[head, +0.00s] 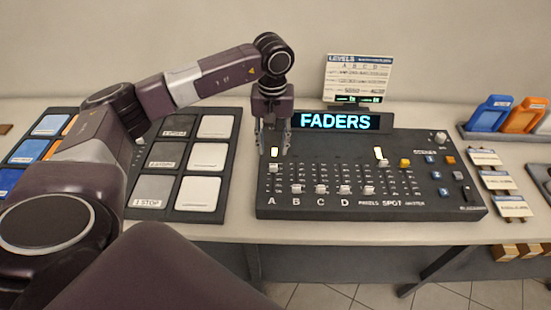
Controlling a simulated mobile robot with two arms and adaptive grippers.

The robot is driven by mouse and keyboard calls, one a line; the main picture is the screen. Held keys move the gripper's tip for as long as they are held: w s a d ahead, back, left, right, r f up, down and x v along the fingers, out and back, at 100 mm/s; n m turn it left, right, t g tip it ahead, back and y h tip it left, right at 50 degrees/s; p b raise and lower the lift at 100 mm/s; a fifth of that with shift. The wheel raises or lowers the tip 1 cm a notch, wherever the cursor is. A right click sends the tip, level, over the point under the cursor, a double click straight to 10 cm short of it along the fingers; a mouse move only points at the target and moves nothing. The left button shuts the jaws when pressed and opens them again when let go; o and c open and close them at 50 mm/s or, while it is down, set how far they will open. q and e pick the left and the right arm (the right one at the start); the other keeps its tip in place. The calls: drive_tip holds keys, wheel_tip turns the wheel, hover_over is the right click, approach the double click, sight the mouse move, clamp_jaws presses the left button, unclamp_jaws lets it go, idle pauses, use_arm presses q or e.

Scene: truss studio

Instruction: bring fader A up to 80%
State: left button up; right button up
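The fader console (300,212) stands on the table with a lit FADERS display (339,121). Fader A's pale cap (273,168) is in the leftmost lane, above the letter A and higher than the caps of B (297,188), C (321,188) and D (345,188), which sit low. My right gripper is not in view.
A levels card (358,78) stands behind the console. A pad panel (205,188) lies to the left.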

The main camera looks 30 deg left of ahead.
sight(274, 165)
use_arm(q)
wheel_tip(274, 165, down, 6)
drive_tip(key=shift+d+f+p, duration=0.1)
drive_tip(key=shift+p, duration=1.05)
drive_tip(key=shift+f, duration=0.5)
drive_tip(key=shift+s, duration=0.1)
drive_tip(key=shift+c, duration=0.5)
clamp_jaws()
